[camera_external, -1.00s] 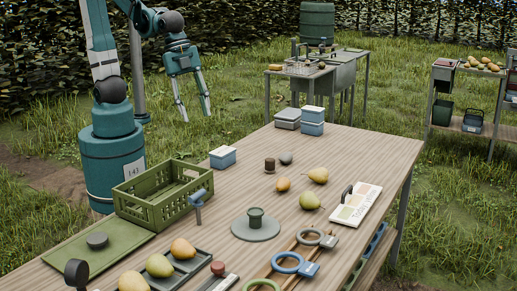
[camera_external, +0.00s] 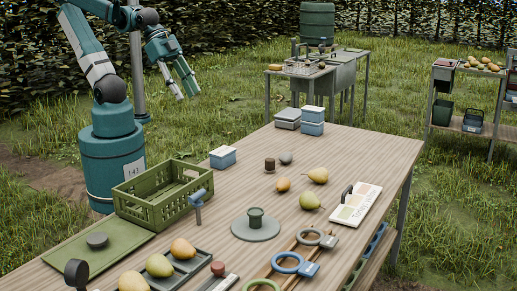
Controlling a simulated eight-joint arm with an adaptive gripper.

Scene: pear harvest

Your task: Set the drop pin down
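My gripper (camera_external: 188,95) hangs in the air over the grass, behind the table and to the right of my base. Its two fingers are apart and nothing shows between them. No thing in view is plainly marked as the drop pin. A small blue upright piece with a crosswise top (camera_external: 197,206) stands at the right corner of the green crate (camera_external: 147,211); I cannot tell whether it is the pin or whether it touches the crate.
Bare wood shows around the boxes.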

